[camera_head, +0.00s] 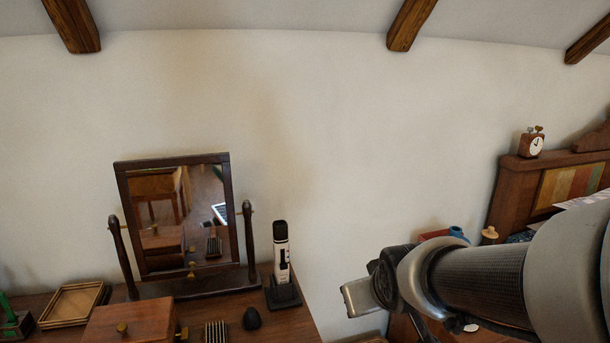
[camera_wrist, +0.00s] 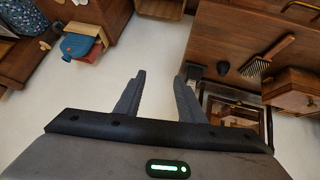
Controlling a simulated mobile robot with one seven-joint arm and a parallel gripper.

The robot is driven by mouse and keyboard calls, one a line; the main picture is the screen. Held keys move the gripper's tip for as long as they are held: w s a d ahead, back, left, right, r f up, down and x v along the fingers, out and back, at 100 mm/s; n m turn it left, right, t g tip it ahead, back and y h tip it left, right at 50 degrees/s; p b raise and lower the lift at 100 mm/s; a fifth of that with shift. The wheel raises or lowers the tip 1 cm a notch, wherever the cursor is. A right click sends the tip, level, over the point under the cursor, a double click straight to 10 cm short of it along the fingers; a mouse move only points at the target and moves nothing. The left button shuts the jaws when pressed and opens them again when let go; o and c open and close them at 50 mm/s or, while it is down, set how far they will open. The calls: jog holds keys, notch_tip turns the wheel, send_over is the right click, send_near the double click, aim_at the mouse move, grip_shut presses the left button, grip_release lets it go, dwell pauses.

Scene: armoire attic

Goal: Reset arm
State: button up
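My arm (camera_head: 480,285) reaches in from the right edge of the head view, in front of the white wall and to the right of the dresser. My gripper (camera_wrist: 159,77) shows in the wrist view with its two dark fingers apart and nothing between them. The fingers point over a pale bare surface between wooden furniture on both sides. In the head view the fingers cannot be made out.
An alarm clock (camera_head: 531,145) stands on furniture at right. A blue rounded object (camera_wrist: 77,45) is at upper left.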

jog(key=s+d+r+m+g+p, duration=0.1)
jog(key=s+r, duration=0.2)
jog(key=s, duration=0.5)
jog(key=s+d+r+m+g, duration=0.1)
jog(key=s+r+m+g, duration=0.15)
jog(key=s, duration=0.55)
notch_tip(320, 180, up, 17)
jog(key=p, duration=1.6)
jog(key=shift+w+n+t, duration=0.35)
jog(key=shift+f, duration=0.1)
